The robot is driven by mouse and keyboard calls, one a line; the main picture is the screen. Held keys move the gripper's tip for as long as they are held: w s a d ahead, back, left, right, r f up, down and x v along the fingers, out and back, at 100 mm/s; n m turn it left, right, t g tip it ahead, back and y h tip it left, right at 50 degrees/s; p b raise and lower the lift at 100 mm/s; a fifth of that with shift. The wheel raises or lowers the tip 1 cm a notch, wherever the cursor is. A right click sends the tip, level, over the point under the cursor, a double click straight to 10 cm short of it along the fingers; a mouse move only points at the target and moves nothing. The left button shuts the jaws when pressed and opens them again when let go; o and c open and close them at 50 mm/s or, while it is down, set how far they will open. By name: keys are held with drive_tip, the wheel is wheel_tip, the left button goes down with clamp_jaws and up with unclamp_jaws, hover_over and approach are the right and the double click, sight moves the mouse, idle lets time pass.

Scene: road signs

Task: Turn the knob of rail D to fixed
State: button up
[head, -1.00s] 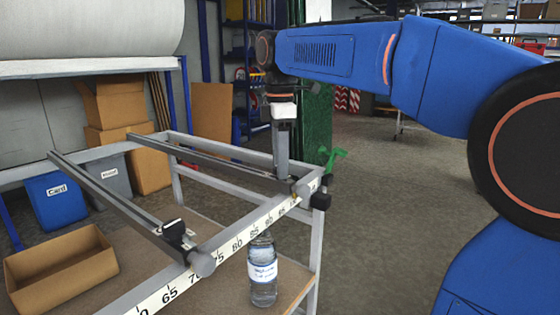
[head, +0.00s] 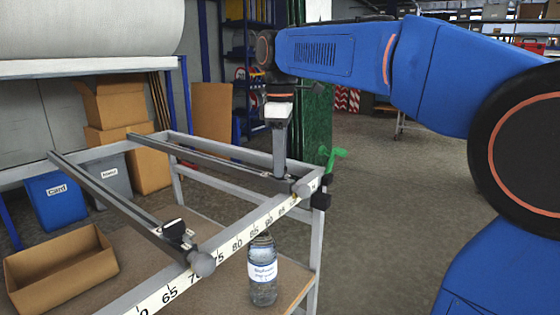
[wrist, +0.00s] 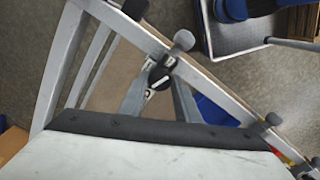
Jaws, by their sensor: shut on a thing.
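Two grey rails cross the metal frame in the head view, a left rail (head: 110,198) and a right rail (head: 210,160). I cannot read a letter on either. My gripper (head: 280,178) points down at the near end of the right rail, beside its grey round end (head: 301,188). In the wrist view, a dark round knob (wrist: 159,77) with a white mark sits between my two fingers (wrist: 158,98), which are shut on it. The knob is hidden by my fingers in the head view. The left rail has its own black knob (head: 174,231).
A scale strip (head: 240,240) with numbers runs along the frame's front bar. A water bottle (head: 262,275) stands on the shelf below. An open cardboard box (head: 60,275) is at the left. A black block (head: 321,197) sits at the frame's right corner.

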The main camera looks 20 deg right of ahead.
drive_tip(key=m, duration=1.1)
drive_tip(key=shift+m, duration=1.7)
drive_tip(key=o, duration=1)
drive_tip(key=shift+o, duration=0.2)
wheel_tip(320, 180, up, 17)
drive_tip(key=shift+r, duration=0.15)
